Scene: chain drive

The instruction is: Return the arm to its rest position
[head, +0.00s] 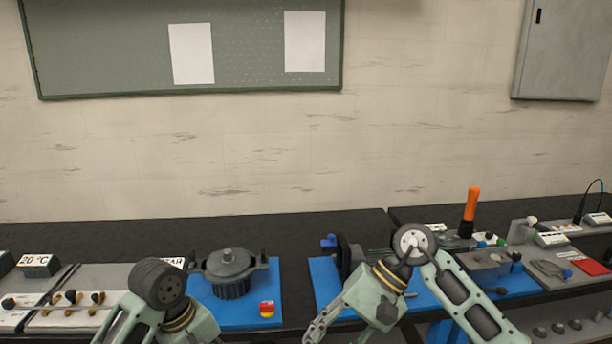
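My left arm (158,284) comes up from the bottom left, bent at a dark joint. Its gripper is below the picture edge. My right arm (465,300) comes in from the bottom right and bends at a round joint above the bench. Its forearm points down and left, and part of my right gripper (316,328) shows at the bottom edge. Its fingertips are cut off, so I cannot tell if it is open or shut. No held object shows.
A dark bench carries a blue mat (268,290) with a dark round housing (231,272) and a small red-yellow piece (267,309). A second blue mat (323,272) lies partly behind my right arm. An orange-handled tool (470,212) stands at right. The bench's back strip is clear.

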